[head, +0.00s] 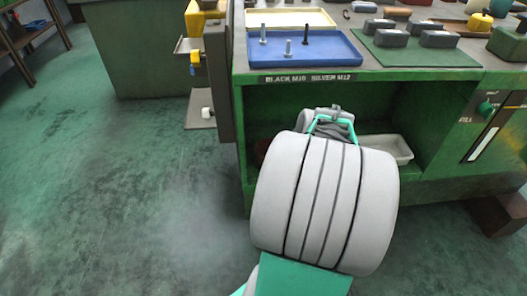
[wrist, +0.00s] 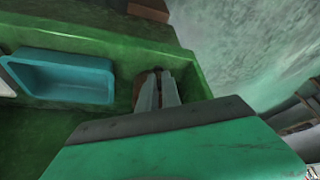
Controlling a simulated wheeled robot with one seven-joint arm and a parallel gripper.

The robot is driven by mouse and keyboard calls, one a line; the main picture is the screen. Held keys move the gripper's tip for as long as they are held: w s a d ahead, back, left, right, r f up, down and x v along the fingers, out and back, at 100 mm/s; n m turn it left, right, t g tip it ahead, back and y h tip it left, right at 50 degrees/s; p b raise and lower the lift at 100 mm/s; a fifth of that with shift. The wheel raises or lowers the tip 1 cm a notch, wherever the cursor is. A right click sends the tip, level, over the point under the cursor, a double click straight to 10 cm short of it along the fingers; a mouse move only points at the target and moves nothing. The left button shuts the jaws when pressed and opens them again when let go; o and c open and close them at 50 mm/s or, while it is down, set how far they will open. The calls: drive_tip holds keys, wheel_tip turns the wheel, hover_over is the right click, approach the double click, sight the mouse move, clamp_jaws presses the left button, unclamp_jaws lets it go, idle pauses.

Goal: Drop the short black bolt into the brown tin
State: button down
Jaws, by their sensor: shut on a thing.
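My gripper (wrist: 160,76) is inside the low open bay of the green machine, its fingers pointing down and close together. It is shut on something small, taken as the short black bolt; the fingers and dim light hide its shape. In the wrist view a brown rounded thing, likely the brown tin (wrist: 139,88), shows right behind and beside the fingertips. A dark reddish edge of it also shows in the head view (head: 262,151), left of my wrist. My arm hides most of it. I cannot tell whether the fingertips are over its opening.
A blue bin (wrist: 65,78) lies beside the tin in the bay, and a white tray (head: 388,149) beyond it. The bay's walls and top (head: 400,75) are close around my gripper. Above, a blue tray (head: 345,47) holds upright silver and black bolts.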

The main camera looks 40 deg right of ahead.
drive_tip(key=w+d+b, duration=0.1)
drive_tip(key=w+b, duration=0.1)
drive_tip(key=w, duration=0.9)
drive_tip(key=shift+w+f, duration=0.25)
drive_tip(key=shift+f, duration=0.1)
drive_tip(key=shift+f+b, duration=0.3)
drive_tip(key=shift+b, duration=0.05)
drive_tip(key=c, duration=1.5)
unclamp_jaws()
drive_tip(key=shift+c, duration=0.2)
